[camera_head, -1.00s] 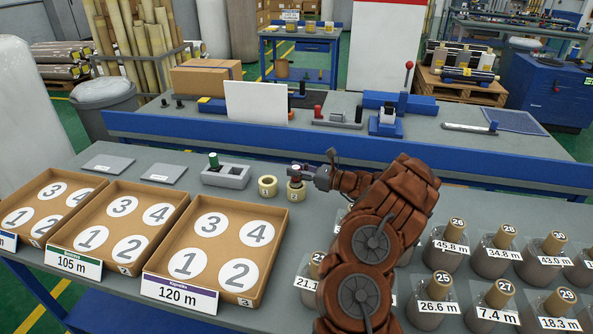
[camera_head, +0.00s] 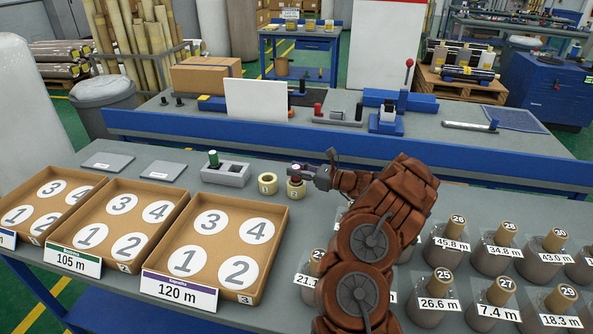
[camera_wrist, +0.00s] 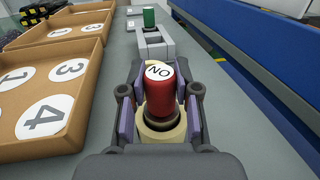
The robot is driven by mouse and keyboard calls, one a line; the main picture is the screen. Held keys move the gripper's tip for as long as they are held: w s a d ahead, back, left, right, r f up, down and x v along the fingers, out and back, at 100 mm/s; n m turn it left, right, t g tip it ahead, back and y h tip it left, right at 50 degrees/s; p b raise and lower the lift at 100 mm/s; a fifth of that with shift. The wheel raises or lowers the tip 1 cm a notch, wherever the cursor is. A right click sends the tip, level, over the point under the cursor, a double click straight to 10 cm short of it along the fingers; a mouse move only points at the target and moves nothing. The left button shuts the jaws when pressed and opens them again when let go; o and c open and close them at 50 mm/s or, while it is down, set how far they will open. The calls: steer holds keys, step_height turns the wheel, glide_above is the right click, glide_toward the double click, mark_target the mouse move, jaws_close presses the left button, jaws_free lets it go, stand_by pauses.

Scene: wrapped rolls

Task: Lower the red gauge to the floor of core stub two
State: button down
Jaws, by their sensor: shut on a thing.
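The red gauge (camera_wrist: 160,92), with a white top marked "NO", stands upright between the fingers of my gripper (camera_wrist: 160,100) in the wrist view. My gripper is shut on it. Core stub two (camera_head: 296,189) is a short tan ring on the grey table. The stub (camera_wrist: 163,132) shows around and below the gauge in the wrist view, and the gauge's lower end is hidden by it. How deep the gauge sits cannot be seen. My gripper (camera_head: 300,172) is over the stub in the head view.
Core stub one (camera_head: 267,184) stands close to the left. A grey holder (camera_head: 232,177) with a green gauge (camera_head: 213,158) is farther left. Cardboard trays (camera_head: 262,270) with numbered circles lie at the front left. Several wrapped rolls (camera_head: 435,312) stand at right.

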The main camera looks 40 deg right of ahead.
steer(key=shift+s+a+f+b, duration=0.15)
steer(key=shift+f+b, duration=0.3)
steer(key=shift+f, duration=0.7)
steer(key=c, duration=1.1)
jaws_free()
steer(key=shift+c, duration=0.2)
steer(key=o, duration=0.4)
steer(key=shift+r, duration=0.35)
steer(key=shift+d+r, duration=0.15)
steer(key=shift+d, duration=0.05)
steer(key=shift+s+d, duration=0.1)
steer(key=shift+d, duration=0.05)
steer(key=shift+v, duration=3.5)
steer(key=shift+p, duration=0.35)
